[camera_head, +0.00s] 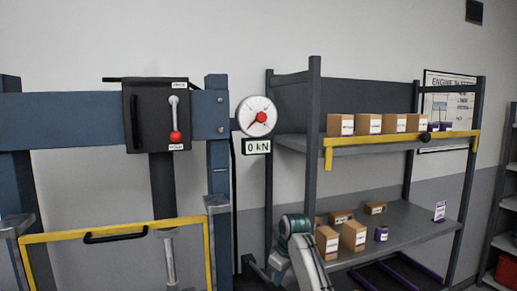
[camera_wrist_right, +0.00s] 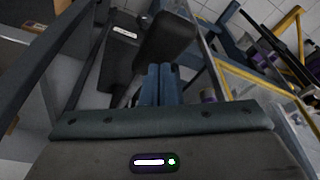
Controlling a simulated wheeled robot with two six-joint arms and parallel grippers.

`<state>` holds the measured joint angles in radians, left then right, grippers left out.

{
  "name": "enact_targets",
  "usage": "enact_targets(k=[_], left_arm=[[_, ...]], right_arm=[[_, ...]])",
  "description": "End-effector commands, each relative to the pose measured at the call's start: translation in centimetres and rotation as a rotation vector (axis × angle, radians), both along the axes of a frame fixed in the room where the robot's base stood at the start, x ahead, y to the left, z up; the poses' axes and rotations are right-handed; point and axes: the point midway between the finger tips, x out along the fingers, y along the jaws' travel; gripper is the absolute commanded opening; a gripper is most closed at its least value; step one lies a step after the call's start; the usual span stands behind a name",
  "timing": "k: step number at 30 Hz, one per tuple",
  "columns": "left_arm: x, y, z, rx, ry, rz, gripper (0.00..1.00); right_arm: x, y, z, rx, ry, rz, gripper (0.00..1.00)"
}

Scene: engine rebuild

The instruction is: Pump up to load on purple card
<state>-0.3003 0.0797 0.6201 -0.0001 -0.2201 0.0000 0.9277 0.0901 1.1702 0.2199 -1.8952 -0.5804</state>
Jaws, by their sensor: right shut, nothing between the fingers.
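The blue press frame (camera_head: 60,118) stands at left. Its dial gauge (camera_head: 257,116) has a red hub, and the readout (camera_head: 257,147) below shows 0 kN. A small white and purple card (camera_head: 439,211) stands on the lower shelf; its print is too small to read. My right arm is low in the head view, where its fingertips are hard to make out. In the right wrist view my right gripper (camera_wrist_right: 163,73) has its blue fingers together and empty, close to a dark bar-like part (camera_wrist_right: 166,40) with a labelled dark block (camera_wrist_right: 125,33) beside it. Contact cannot be told. My left gripper is out of view.
A dark panel (camera_head: 143,105) on the press carries a red-knobbed lever (camera_head: 175,118). A yellow guard frame (camera_head: 207,250) with a black handle (camera_head: 115,235) is below. The rack (camera_head: 314,130) at right holds several cardboard boxes (camera_head: 354,235) and a yellow rail (camera_head: 400,141).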

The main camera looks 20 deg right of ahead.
Motion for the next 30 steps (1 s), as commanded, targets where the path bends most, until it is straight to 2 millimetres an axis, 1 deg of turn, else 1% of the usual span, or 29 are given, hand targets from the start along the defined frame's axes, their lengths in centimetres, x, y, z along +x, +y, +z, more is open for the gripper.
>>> enact_targets(k=[14, 19, 24, 30], left_arm=[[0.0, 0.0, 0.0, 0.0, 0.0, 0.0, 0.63], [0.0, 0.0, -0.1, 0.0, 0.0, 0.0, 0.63], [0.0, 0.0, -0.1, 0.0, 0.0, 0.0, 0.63], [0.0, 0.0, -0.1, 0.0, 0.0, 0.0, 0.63]], right_arm=[[0.0, 0.0, 0.2, 0.001, -0.001, 0.0, 0.0], [0.0, 0.0, -0.5, 0.001, 0.001, 0.0, 0.0], [0.0, 0.0, -1.9, 0.0, 0.0, -0.001, 0.0], [0.0, 0.0, -1.8, 0.001, -0.001, 0.0, 0.0]])
